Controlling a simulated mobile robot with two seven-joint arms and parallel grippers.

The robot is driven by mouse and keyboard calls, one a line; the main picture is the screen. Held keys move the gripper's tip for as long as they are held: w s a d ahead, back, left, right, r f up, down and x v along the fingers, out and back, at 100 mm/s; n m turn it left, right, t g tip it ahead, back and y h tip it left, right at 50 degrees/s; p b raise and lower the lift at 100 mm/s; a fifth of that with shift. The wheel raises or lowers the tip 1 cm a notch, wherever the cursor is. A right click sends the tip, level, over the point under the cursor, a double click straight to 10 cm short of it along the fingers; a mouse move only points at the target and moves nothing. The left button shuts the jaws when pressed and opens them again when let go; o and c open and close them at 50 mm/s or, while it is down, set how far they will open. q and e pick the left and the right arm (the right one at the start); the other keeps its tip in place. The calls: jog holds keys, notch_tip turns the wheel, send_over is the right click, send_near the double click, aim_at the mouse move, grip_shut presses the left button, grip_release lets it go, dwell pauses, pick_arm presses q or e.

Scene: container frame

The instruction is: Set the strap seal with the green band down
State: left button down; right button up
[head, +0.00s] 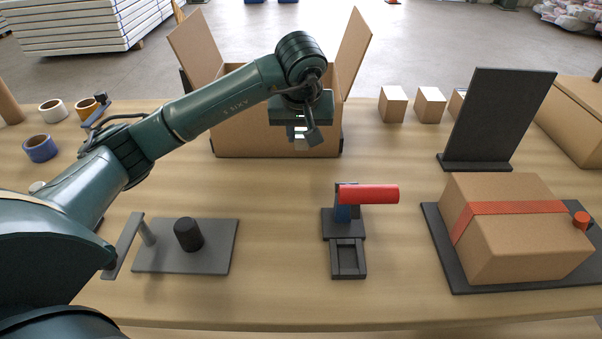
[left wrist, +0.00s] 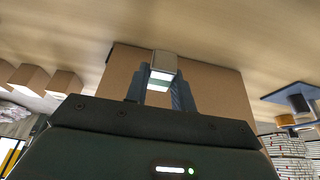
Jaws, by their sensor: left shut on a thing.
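My left gripper (head: 301,136) is in front of the open cardboard box, high over the back middle of the table. It is shut on a small pale block (head: 302,144), which I take to be the strap seal. In the left wrist view the strap seal (left wrist: 163,62) is a grey piece between the two fingers, with a pale, slightly green lower face. My right gripper is not in view.
The open box (head: 240,135) stands behind the gripper. A red-handled tool (head: 370,194) stands mid-table. A carton with an orange strap (head: 515,245) lies on a dark mat at right. A grey plate with a black peg (head: 188,235) is at left. Table between them is clear.

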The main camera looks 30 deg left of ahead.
aim_at(301, 175)
pick_arm(q)
notch_tip(301, 175, down, 9)
jog(key=shift+f, duration=0.2)
dwell(0.3)
jog(key=shift+f, duration=0.15)
jog(key=c, duration=1.2)
grip_release()
jog(key=shift+o, duration=0.2)
